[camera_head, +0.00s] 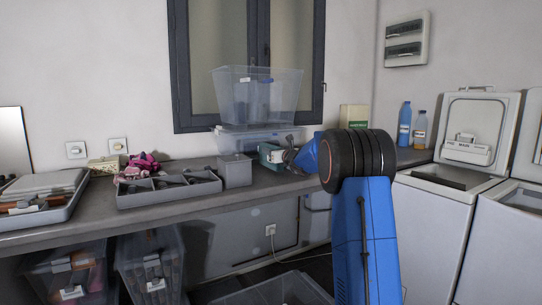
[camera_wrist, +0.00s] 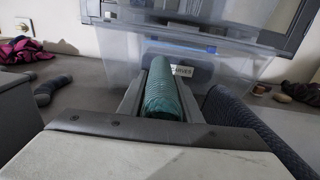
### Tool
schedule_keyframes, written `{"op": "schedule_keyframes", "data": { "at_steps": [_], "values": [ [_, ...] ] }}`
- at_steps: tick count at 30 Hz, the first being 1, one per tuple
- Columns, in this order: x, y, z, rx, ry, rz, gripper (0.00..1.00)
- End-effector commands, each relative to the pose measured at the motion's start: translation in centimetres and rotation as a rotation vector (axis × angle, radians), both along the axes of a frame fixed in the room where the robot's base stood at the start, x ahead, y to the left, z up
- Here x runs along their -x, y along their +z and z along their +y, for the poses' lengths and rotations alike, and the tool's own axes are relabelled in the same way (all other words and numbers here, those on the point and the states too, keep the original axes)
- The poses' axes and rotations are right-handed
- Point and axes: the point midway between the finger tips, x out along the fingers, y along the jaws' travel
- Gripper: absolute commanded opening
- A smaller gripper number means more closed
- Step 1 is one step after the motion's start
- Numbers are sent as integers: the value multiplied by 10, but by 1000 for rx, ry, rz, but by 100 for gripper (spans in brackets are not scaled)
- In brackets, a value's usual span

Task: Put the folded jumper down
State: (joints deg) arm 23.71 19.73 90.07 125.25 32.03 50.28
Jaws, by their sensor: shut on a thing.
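A teal ribbed knit roll, which looks like the folded jumper (camera_wrist: 163,92), is pinched between the two fingers of my gripper (camera_wrist: 161,78) in the wrist view. My gripper is shut on it, just in front of a clear labelled box. In the head view my gripper (camera_head: 290,156) is over the back of the worktop, partly hidden by my blue arm. A teal patch beside it there may be the jumper. I cannot tell whether the jumper touches the worktop.
Clear boxes (camera_head: 283,90) stand stacked by the window, behind my gripper. A grey divided tray (camera_head: 170,193) and a grey bin (camera_head: 235,171) are to the left on the worktop (camera_head: 95,215). A dark blue knit thing (camera_wrist: 245,118) lies close right of my fingers.

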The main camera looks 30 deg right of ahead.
Motion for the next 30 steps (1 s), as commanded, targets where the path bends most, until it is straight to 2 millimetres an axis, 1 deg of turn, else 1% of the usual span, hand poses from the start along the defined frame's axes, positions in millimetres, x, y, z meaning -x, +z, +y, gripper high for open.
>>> {"op": "schedule_keyframes", "data": {
  "at_steps": [1, 4, 16, 17, 18, 19, 30],
  "values": [
    [0, -6, 0, 0, 0, 0, 0],
    [0, -14, 0, 1, 1, -2, 0],
    [0, -18, 0, 1, 0, -2, 0],
    [0, -19, 0, 1, 0, -1, 36],
    [0, -18, 0, 1, 0, -1, 46],
    [0, -18, 0, 1, 0, -1, 50],
    [2, -16, 0, 1, 0, -1, 50]
  ]
}}
